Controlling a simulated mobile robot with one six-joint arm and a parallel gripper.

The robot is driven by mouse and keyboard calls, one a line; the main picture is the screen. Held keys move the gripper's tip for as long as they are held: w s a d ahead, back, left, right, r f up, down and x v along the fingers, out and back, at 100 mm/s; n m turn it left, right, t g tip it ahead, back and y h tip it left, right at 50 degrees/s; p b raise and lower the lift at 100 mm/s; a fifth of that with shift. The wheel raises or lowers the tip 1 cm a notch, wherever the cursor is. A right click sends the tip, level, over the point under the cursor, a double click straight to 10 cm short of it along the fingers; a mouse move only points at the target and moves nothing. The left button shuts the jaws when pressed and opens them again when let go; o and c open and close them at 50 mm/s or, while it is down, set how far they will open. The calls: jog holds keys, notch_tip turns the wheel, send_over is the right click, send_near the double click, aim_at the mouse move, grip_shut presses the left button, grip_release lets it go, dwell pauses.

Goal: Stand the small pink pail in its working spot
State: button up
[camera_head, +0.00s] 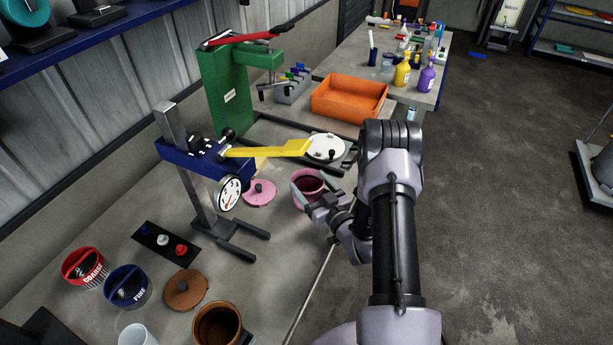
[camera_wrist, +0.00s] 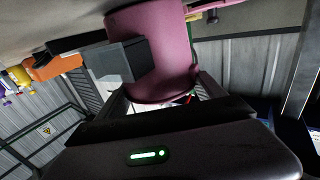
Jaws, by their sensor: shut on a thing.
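The small pink pail (camera_head: 305,182) is upright near the bench's right edge, its dark inside showing. My gripper (camera_head: 326,204) is shut on its near side. In the wrist view the pail (camera_wrist: 160,50) fills the upper middle, between the dark fingers of my gripper (camera_wrist: 165,85). I cannot tell whether its base touches the bench. A disperser stand with a blue head (camera_head: 190,160), yellow lever (camera_head: 268,150) and grey two-pronged foot (camera_head: 236,238) is left of the pail. A pink lid (camera_head: 259,193) lies between the stand and the pail.
A green press (camera_head: 226,95), a round white plate in a dark frame (camera_head: 326,148) and an orange tray (camera_head: 349,98) are behind. A black strip with knobs (camera_head: 165,243), red (camera_head: 84,267) and blue (camera_head: 127,288) pails, and a brown pail (camera_head: 217,326) are front left.

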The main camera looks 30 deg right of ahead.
jog(key=shift+s+r, duration=0.1)
jog(key=shift+s, duration=0.1)
jog(key=shift+f+b, duration=0.3)
jog(key=shift+b, duration=0.05)
jog(key=o, duration=1.8)
jog(key=shift+r, duration=0.1)
jog(key=shift+o, duration=0.2)
jog(key=shift+r+p, duration=0.1)
jog(key=shift+p, duration=0.35)
